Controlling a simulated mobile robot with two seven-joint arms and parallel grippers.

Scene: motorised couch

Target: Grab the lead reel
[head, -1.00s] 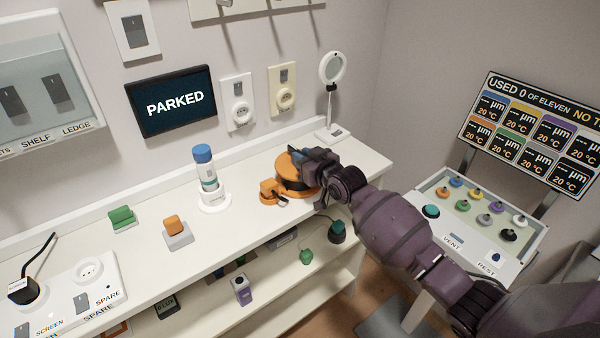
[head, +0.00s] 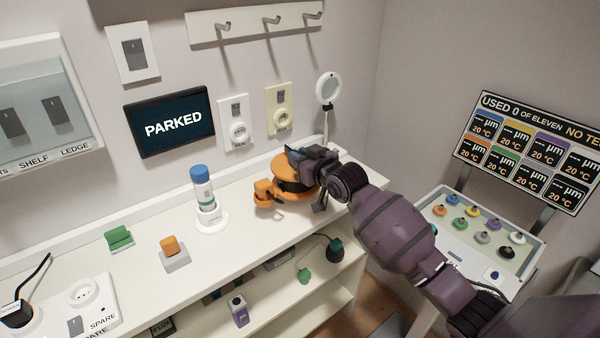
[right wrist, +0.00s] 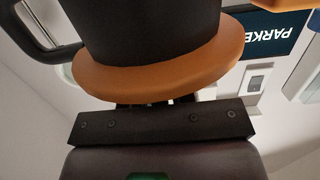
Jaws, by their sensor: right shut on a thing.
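The lead reel (head: 288,186) is orange with a black drum and an orange plug part (head: 264,190) at its left side. It is above the right part of the white bench and looks slightly raised off it. My right gripper (head: 303,160) is shut on the reel from the right; its arm hides part of the reel. In the right wrist view the reel's orange rim and dark drum (right wrist: 150,30) fill the space in front of the gripper. My left gripper is not in view.
A blue-capped bottle (head: 203,185) stands left of the reel on the bench (head: 130,268). A round lamp or magnifier (head: 327,90) stands behind the gripper. Green and orange blocks sit further left. A button console (head: 485,235) stands at the right.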

